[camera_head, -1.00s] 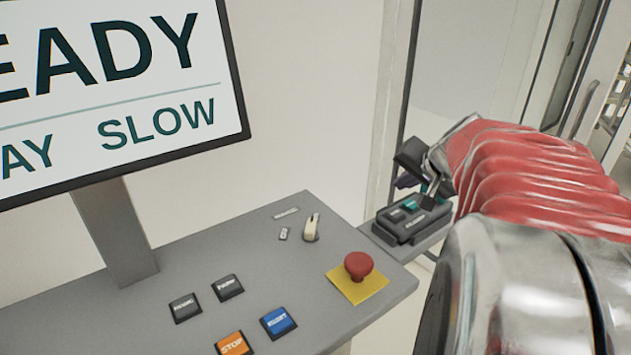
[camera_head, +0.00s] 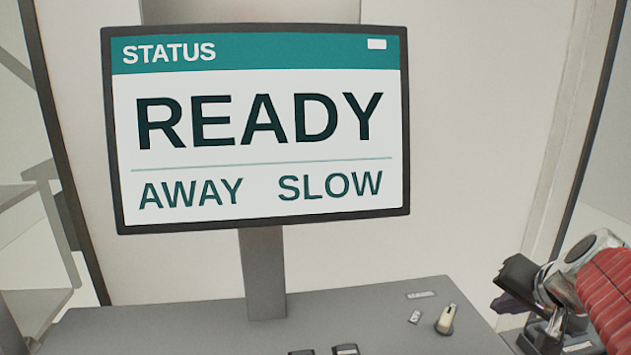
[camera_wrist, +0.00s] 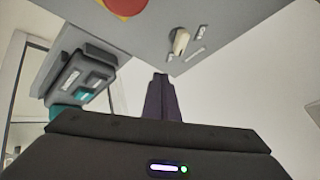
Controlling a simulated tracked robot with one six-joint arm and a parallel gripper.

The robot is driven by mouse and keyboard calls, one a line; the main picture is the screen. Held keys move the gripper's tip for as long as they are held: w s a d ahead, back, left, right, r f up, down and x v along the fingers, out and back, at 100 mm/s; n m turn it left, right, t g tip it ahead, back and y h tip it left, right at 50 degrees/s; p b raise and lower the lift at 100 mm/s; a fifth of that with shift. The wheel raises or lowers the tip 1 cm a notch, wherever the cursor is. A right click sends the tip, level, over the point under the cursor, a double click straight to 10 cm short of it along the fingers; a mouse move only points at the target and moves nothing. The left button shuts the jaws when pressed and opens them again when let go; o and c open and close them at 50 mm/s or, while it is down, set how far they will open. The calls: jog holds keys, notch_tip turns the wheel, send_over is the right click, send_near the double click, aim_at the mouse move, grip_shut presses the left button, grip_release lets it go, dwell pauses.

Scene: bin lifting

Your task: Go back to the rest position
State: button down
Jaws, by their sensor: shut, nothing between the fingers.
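My gripper (camera_head: 508,304) is at the lower right of the head view, at the end of my red-sleeved arm. Its dark purple fingers also show in the wrist view (camera_wrist: 161,82), closed together with nothing between them. It is apart from the console (camera_head: 390,305) and near a black button box (camera_wrist: 82,76) mounted beside the console. That box is partly cut off and hidden by my arm in the head view. The status screen (camera_head: 262,120) reads READY, AWAY and SLOW.
A pale selector knob (camera_head: 446,320) stands on the console and a red mushroom button (camera_wrist: 125,4) shows at the top edge of the wrist view. Two dark buttons (camera_head: 346,350) are cut off at the bottom of the head view. The wall behind is plain.

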jog(key=s+a+f+n, duration=0.2)
jog(key=s+a+n, duration=0.1)
jog(key=a, duration=0.4)
jog(key=s+a+f+n+g, duration=0.1)
jog(key=s+a+f+n, duration=0.1)
jog(key=s+a, duration=0.3)
jog(key=s+a+f+n+g+y, duration=0.1)
jog(key=s+a+n, duration=0.3)
jog(key=a, duration=0.6)
jog(key=shift+s+f, duration=0.15)
jog(key=shift+f, duration=0.3)
jog(key=shift+s+a+f, duration=0.1)
jog(key=shift+s+f, duration=0.05)
jog(key=shift+s, duration=0.05)
jog(key=shift+a, duration=0.15)
dwell(1.2)
